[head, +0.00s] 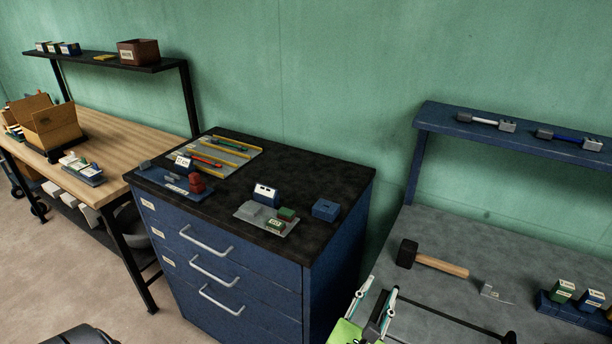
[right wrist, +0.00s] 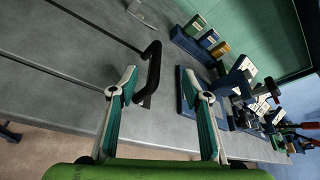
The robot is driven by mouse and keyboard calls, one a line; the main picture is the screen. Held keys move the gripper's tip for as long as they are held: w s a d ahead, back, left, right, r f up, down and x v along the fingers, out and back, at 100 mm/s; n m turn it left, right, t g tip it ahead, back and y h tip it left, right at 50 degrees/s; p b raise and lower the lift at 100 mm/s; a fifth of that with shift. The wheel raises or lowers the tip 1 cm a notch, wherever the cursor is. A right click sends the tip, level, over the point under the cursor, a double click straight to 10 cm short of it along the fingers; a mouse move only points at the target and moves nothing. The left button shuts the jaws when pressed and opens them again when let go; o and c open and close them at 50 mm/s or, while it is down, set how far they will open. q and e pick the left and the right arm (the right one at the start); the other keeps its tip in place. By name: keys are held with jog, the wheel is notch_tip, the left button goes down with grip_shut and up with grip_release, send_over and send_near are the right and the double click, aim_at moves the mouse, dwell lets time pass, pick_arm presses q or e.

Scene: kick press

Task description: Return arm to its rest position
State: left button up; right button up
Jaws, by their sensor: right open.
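My right gripper (right wrist: 160,80) is open in the right wrist view. A black bar with two long rods (right wrist: 75,78) and a curved end grip (right wrist: 151,70) reaches over the grey bench from the left. The grip appears close to the left-hand finger, between the two fingertips in the picture; I cannot tell whether they touch. In the head view a black rod (head: 450,314) runs right from the gripper.
The grey bench (head: 470,240) bears a mallet (head: 430,259) and a blue rack of small boxes (head: 575,309). A blue stand (right wrist: 188,93) and clustered tools (right wrist: 265,110) are right of my right gripper. A blue drawer cabinet (head: 225,262) stands left of the bench.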

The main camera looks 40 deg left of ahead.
jog(key=shift+s+d+r+p, duration=0.2)
jog(key=shift+s+d+p, duration=0.2)
jog(key=shift+d, duration=0.1)
jog(key=shift+s+d+r+p, duration=0.15)
jog(key=shift+s+d+p, duration=0.1)
jog(key=shift+d+p, duration=0.2)
jog(key=shift+f, duration=0.1)
jog(key=shift+s+d, duration=0.1)
jog(key=shift+d, duration=0.05)
jog(key=shift+r, duration=0.2)
